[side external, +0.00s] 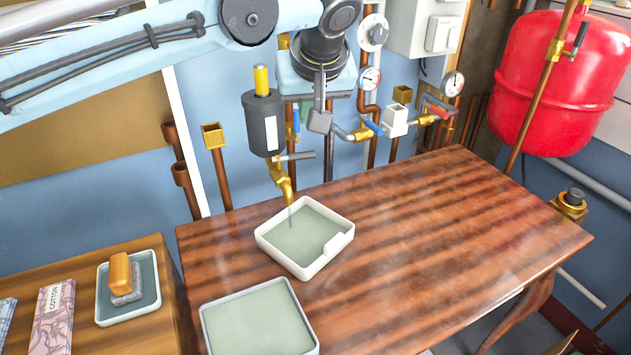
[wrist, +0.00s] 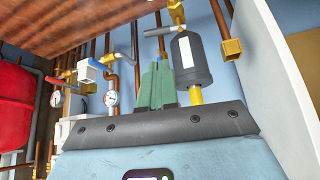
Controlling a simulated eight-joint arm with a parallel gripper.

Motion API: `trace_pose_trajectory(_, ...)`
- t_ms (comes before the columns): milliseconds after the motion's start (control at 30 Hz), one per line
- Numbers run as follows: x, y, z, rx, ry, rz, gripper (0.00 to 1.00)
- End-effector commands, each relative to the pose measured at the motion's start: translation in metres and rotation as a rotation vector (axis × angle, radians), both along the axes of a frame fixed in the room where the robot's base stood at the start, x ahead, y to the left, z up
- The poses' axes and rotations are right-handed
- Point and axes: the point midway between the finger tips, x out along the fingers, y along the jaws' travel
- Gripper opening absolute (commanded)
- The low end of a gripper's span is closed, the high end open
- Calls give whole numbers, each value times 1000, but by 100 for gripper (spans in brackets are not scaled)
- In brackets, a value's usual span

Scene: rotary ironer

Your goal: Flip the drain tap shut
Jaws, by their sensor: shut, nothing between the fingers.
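The drain tap is a brass fitting (side external: 281,177) under a dark grey cylinder (side external: 263,125) with a yellow top. Its grey lever (side external: 296,156) points sideways to the right, roughly level. A thin pale line runs from the spout toward a white tray (side external: 263,243) below. In the wrist view, which looks upside down, the lever (wrist: 158,31) and cylinder (wrist: 192,62) are beyond the fingers. My gripper (side external: 320,122) is shut and empty, above and right of the lever, apart from it in the picture. Its greenish fingers also show in the wrist view (wrist: 155,72).
Copper pipes with gauges (side external: 370,78) and a blue-handled valve (side external: 374,128) stand close right of my gripper. A red tank (side external: 550,85) hangs at far right. A second tray (side external: 207,325) is in front. The wooden table (side external: 450,220) is clear at right.

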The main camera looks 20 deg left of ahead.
Motion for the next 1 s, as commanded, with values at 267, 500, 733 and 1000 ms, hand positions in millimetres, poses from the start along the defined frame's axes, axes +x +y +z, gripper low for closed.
trace_pose_trajectory(267, 10, 2, -18, 0, -5, 11, 0)
trace_pose_trajectory(500, 32, 17, -57, 0, -5, 11, 0)
trace_pose_trajectory(733, 51, 30, -92, 1, -4, 10, 0)
trace_pose_trajectory(1000, 64, 38, -115, 0, -5, 8, 0)
